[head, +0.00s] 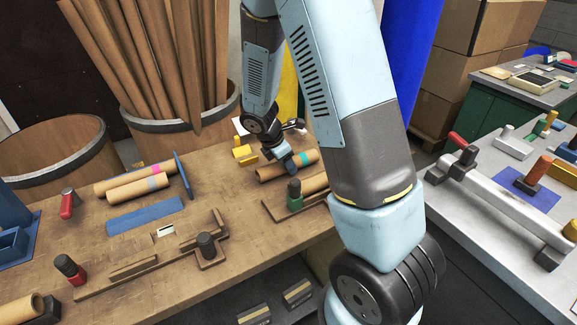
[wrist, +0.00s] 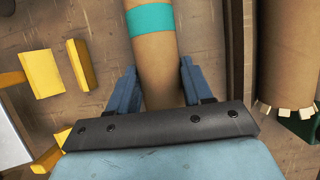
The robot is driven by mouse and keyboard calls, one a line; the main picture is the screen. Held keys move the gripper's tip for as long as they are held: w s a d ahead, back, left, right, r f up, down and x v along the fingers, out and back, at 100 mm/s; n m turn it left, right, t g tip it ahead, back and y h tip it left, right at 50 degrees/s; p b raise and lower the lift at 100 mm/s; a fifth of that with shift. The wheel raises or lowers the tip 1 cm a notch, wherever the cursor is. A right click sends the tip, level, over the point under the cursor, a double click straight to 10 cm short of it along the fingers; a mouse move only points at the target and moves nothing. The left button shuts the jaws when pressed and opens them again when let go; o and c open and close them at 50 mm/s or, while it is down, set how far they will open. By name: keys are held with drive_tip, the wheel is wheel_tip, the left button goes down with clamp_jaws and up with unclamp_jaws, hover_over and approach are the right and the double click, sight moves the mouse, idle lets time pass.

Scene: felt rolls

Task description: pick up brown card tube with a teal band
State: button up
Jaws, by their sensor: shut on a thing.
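The brown card tube with a teal band (head: 273,172) lies along the back right of the wooden bench in the head view. It also shows in the wrist view (wrist: 156,55), running up from between the fingers, its teal band beyond them. My gripper (head: 288,163) comes down over the tube from above. In the wrist view its blue fingers (wrist: 155,88) are on either side of the tube, shut on it. The near end of the tube is hidden under the gripper's dark bar. I cannot tell whether the tube is clear of the bench.
A yellow block (head: 244,154) is left of my gripper. Another brown tube (head: 313,184) lies in front, by a green-based clamp (head: 294,196). Tubes with pink and lavender bands (head: 140,187) lie left beside a blue upright plate (head: 184,175). Barrels stand behind.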

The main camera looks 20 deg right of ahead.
clamp_jaws()
drive_tip(key=shift+r, duration=0.4)
wheel_tip(320, 180, up, 2)
drive_tip(key=shift+r, duration=0.15)
drive_tip(key=s+r, duration=1)
drive_tip(key=s, duration=0.4)
